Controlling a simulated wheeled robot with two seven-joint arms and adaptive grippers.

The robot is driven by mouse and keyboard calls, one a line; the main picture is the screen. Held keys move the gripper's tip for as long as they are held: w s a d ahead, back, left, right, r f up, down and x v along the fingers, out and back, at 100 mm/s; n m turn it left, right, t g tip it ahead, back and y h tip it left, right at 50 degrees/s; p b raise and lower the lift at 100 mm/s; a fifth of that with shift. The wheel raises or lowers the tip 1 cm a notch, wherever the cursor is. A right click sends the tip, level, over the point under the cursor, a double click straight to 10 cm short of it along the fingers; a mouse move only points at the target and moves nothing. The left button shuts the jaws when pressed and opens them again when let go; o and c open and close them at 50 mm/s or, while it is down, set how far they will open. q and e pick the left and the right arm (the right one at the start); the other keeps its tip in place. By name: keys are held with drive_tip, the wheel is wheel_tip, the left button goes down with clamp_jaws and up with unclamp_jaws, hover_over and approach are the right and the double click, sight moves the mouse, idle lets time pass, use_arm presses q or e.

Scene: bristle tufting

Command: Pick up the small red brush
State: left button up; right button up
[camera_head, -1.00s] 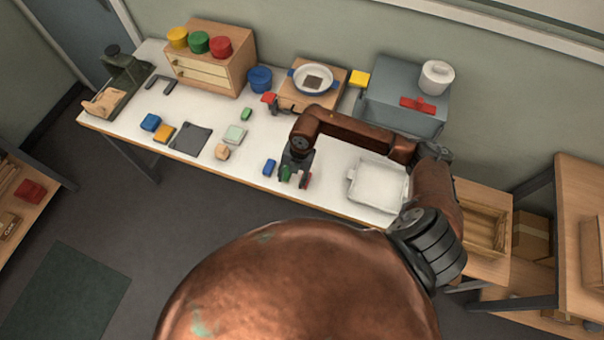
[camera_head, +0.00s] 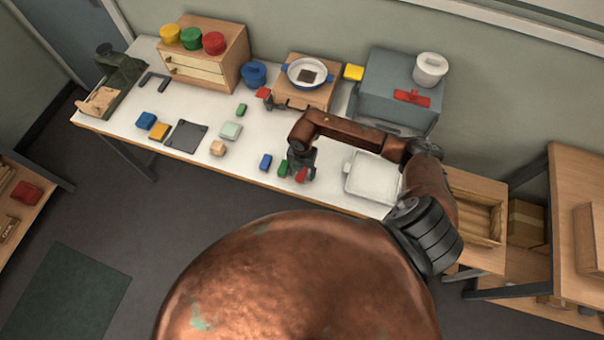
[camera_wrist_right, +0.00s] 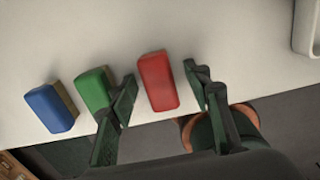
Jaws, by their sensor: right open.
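The small red brush (camera_wrist_right: 157,82) lies on the white table near its front edge. In the right wrist view it sits between the two fingers of my right gripper (camera_wrist_right: 160,95), which is open. The left finger is close to a green brush (camera_wrist_right: 92,90) and overlaps it in the picture. A blue brush (camera_wrist_right: 50,108) lies to the left of the green one. In the head view my right gripper (camera_head: 300,170) is over the front edge, with the red brush (camera_head: 302,175) partly visible beside it. My left gripper is not in view.
A white tray (camera_head: 352,187) stands to the right of the right gripper. A grey box (camera_head: 378,98) with a red item on it stands behind. Small blocks and a dark plate (camera_head: 186,136) lie to the left on the white table (camera_head: 225,172).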

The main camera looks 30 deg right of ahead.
drive_tip(key=c, duration=1.2)
drive_tip(key=shift+r, duration=0.15)
